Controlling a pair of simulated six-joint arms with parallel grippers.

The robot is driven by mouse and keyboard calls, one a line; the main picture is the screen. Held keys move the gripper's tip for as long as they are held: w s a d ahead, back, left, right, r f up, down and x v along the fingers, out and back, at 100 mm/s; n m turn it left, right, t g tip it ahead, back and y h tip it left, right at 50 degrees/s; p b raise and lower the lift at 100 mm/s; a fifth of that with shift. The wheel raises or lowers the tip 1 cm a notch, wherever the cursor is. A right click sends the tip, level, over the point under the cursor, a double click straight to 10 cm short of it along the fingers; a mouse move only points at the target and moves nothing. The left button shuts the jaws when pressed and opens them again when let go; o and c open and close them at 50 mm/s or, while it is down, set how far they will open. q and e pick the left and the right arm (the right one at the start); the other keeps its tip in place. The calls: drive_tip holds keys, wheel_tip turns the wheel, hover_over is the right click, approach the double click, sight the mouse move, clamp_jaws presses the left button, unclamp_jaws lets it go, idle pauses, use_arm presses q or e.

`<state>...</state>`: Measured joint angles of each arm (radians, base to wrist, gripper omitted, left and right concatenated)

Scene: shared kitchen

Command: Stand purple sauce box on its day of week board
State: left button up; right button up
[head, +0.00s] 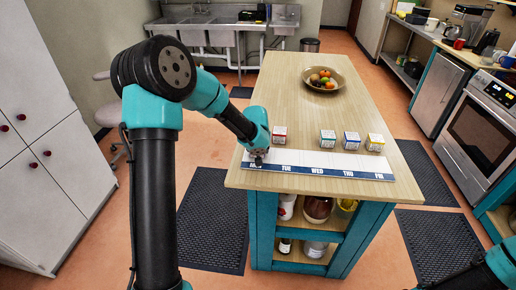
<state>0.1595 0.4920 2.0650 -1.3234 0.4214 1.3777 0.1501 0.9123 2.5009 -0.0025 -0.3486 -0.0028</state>
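A long white board (320,160) lies along the near edge of the island top, with blue day labels; TUE, WED, THU and FRI are readable. My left gripper (258,160) points down at the board's left end and partly covers the first label. Its fingers are small and dark, so I cannot tell whether they are open or hold anything. I cannot make out a purple sauce box; the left gripper and arm may hide it. My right gripper is out of view; only part of my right arm shows at the bottom right corner.
Behind the board stand a red box (280,135), a teal box (328,139), a blue box (351,140) and a yellow box (375,142). A fruit bowl (323,80) sits farther back on the island (290,85). The island top between bowl and boxes is clear.

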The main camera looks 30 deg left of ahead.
use_arm(q)
drive_tip(key=shift+f, duration=0.25)
drive_tip(key=o, duration=1)
drive_tip(key=shift+r, duration=0.15)
drive_tip(key=shift+r, duration=0.3)
drive_tip(key=v, duration=1.1)
drive_tip(key=shift+r, duration=0.2)
drive_tip(key=shift+s+d, duration=0.15)
